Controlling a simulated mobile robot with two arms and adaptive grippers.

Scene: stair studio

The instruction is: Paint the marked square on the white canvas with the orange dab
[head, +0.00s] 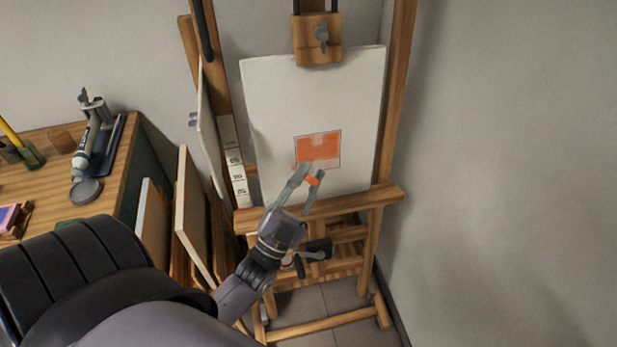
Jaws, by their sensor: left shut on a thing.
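The white canvas (275,105) stands upright on the wooden easel. The marked square (318,147) on its lower middle is mostly covered in orange. A paler strip shows along its bottom edge, and a thin outline rims it. My left gripper (309,176) is just in front of and below the square. It is shut on the orange dab (313,181), of which only a small orange piece shows by the fingertips. I cannot tell if the dab touches the canvas. My right gripper is not in view.
The easel's ledge (350,200) runs under the canvas, and a wooden clamp (317,40) holds its top. Several canvases (192,215) lean at the easel's left. A wooden table (40,180) with tubes and jars stands at left. The right side is bare wall.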

